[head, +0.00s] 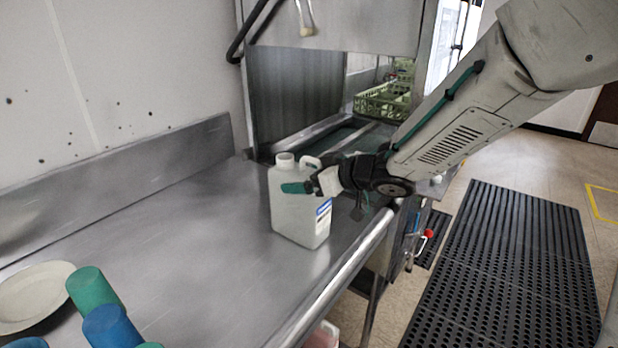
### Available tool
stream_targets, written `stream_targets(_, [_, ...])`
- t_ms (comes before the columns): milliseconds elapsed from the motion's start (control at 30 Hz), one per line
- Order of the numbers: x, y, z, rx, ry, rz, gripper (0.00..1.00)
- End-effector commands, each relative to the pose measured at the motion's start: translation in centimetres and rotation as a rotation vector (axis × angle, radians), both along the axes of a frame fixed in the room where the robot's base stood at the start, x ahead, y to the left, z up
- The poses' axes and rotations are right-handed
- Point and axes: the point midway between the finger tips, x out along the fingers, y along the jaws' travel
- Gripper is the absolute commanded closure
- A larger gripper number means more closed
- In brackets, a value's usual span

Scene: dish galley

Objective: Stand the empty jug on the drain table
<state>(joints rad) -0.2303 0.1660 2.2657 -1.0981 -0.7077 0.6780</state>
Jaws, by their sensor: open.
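The empty jug (297,217) is a pale, translucent plastic container with a handle, an open neck and a blue-and-white label low on its right side. It stands upright on the metal drain table (190,245), near the table's right edge. My gripper (311,187) is open at the upper part of the jug, reaching in from the right. A green fingertip shows in front of the jug's shoulder. The arm hides part of the handle side, and I cannot tell whether the fingers touch the jug.
A white plate (38,292), a green cup (92,291) and a blue cup (110,327) are at the table's lower left. A dish machine with a green rack (380,103) is behind. A black floor mat (503,265) lies right. The table's middle is clear.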

Motion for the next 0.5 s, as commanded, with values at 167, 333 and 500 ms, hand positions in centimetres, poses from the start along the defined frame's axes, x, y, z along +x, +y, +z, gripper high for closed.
stream_targets(167, [-1.3,-1.8,1.1,0.001,-0.003,-0.002,0.07])
stream_targets(333, [-3.5,-4.6,2.6,0.001,-0.004,-0.004,0.07])
stream_targets(500, [-5.4,-7.0,3.8,0.000,-0.003,-0.004,0.07])
